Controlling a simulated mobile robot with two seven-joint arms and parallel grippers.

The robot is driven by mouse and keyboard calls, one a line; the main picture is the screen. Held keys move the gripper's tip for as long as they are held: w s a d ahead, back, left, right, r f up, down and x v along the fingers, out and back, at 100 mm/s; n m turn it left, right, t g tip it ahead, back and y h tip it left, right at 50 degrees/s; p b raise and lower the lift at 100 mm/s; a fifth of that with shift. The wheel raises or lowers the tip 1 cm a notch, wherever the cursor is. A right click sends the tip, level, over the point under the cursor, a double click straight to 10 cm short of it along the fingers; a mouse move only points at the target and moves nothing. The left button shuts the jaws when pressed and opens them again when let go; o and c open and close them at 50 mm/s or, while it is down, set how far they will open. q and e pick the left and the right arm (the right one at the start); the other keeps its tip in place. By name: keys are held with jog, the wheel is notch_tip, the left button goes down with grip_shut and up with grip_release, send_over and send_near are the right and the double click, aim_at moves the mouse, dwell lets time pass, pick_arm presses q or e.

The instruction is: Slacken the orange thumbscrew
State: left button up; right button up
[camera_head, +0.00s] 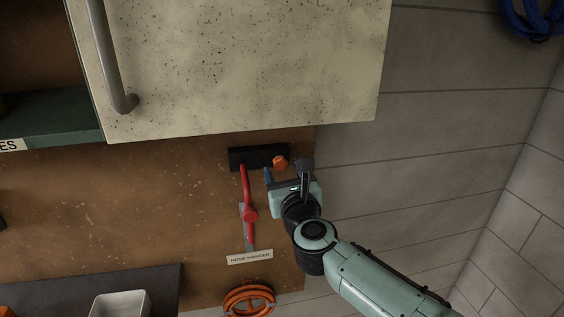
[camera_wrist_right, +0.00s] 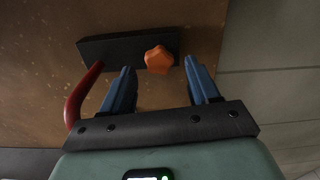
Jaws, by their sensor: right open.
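The orange thumbscrew (camera_head: 280,162) is a small lobed knob on a black block (camera_head: 250,158) fixed to the brown board. In the right wrist view the thumbscrew (camera_wrist_right: 158,59) shows just beyond the fingertips, between the two blue fingers. My right gripper (camera_head: 285,174) is open and empty, a little below the thumbscrew in the head view. In the wrist view its fingers (camera_wrist_right: 157,75) are apart, with the knob nearer the left one; I cannot tell whether either touches it. My left gripper is not in view.
A red lever (camera_head: 249,212) hangs close left of my right gripper, above a hose hanger label (camera_head: 250,257). A coiled orange hose (camera_head: 248,300) is below. A speckled cabinet door (camera_head: 235,65) with a grey handle overhangs above.

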jog(key=shift+p+x, duration=0.3)
jog(key=shift+x, duration=0.95)
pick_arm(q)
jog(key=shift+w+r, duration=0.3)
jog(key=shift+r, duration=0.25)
pick_arm(e)
jog(key=shift+s, duration=0.1)
jog(key=c, duration=1)
jog(key=shift+c, duration=0.2)
